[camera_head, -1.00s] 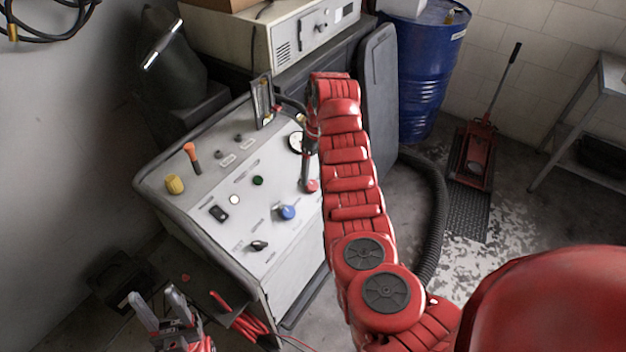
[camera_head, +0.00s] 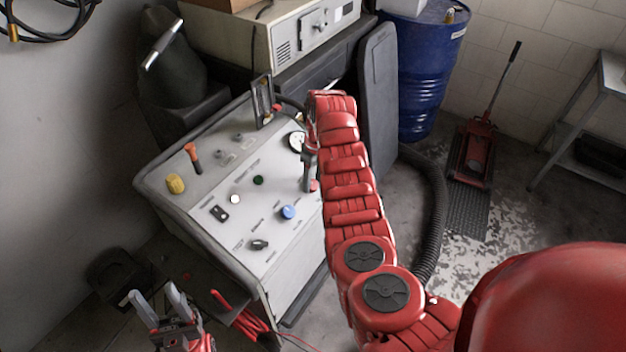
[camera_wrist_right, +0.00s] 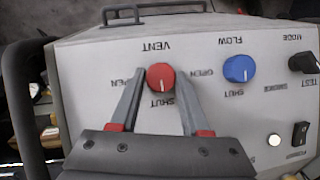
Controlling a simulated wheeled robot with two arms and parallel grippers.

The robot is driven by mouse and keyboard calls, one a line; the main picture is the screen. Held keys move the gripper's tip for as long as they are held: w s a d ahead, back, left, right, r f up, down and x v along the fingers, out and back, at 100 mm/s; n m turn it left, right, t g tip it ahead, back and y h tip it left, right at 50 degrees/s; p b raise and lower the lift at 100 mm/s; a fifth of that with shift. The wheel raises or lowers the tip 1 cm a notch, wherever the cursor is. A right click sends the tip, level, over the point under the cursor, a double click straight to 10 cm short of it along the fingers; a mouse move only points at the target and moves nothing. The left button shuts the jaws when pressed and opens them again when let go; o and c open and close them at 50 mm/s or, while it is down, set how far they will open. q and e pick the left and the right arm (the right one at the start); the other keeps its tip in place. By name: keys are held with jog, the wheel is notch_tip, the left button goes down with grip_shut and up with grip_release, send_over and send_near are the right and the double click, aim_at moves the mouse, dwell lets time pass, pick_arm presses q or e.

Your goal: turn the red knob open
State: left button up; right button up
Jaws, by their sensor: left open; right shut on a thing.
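The red knob (camera_wrist_right: 161,77), under the label VENT, is on the light panel of the console (camera_wrist_right: 90,60). Its white mark points down in the right wrist view, toward the word SHUT; OPEN is printed to its left. My right gripper (camera_wrist_right: 160,70) has one finger on each side of the knob and is shut on it. In the head view the red knob (camera_head: 314,186) shows only in part beside my right gripper (camera_head: 307,187). My left gripper (camera_head: 155,298) is open and empty at the lower left, apart from the console.
A blue knob (camera_wrist_right: 239,69) labelled FLOW sits beside the red one. A black MODE knob (camera_wrist_right: 304,62) and a switch (camera_wrist_right: 299,133) are further right. An orange-handled lever (camera_head: 192,155) and a yellow knob (camera_head: 175,184) stand at the panel's left. A black hose (camera_head: 437,215) lies right of my arm.

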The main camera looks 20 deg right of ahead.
grip_shut()
